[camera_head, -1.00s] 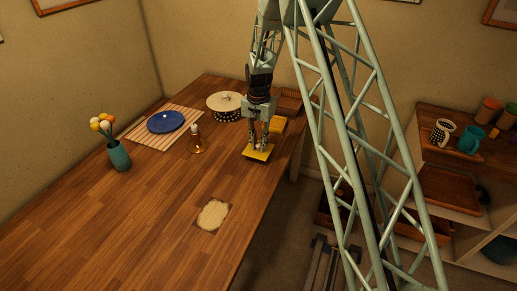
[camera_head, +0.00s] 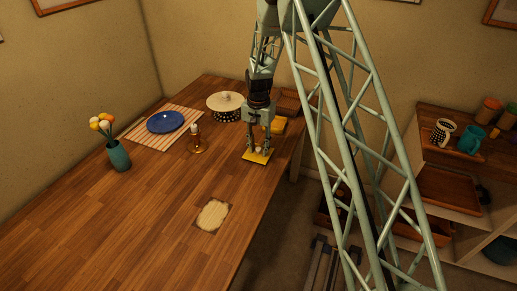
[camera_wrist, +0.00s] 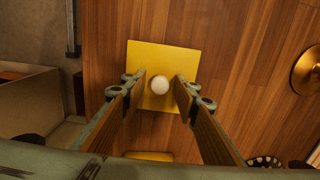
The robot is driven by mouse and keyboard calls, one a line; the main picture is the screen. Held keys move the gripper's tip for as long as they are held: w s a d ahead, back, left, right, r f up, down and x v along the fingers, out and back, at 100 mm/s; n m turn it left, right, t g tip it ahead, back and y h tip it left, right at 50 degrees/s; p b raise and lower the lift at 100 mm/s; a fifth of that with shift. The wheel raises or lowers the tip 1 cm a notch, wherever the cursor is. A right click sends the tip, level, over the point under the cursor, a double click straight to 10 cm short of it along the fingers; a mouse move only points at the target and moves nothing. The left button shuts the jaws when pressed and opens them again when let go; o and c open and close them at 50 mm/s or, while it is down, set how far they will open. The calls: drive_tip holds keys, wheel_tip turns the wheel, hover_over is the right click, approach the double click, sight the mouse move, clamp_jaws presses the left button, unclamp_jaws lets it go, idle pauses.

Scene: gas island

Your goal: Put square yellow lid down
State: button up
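The square yellow lid (camera_head: 251,157) with a round white knob (camera_wrist: 160,85) appears to lie flat on the wooden table near its right edge. In the wrist view the lid (camera_wrist: 166,60) is seen from above. My gripper (camera_head: 258,151) is above the lid, pointing down. Its fingers (camera_wrist: 160,80) are open on either side of the knob, with a small gap at each side. A second yellow square object (camera_head: 279,124) stands just behind the lid, partly hidden by my gripper. Its edge shows at the bottom of the wrist view (camera_wrist: 150,156).
A vase of flowers (camera_head: 119,155) is at left. A board (camera_head: 212,214) lies in front; table around it is clear.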

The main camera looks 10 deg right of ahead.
sight(258, 148)
wheel_tip(258, 148, up, 12)
drive_tip(key=p, duration=0.1)
drive_tip(key=shift+r+p, duration=0.15)
drive_tip(key=shift+p, duration=0.15)
idle(0.7)
drive_tip(key=shift+r, duration=0.1)
idle(0.6)
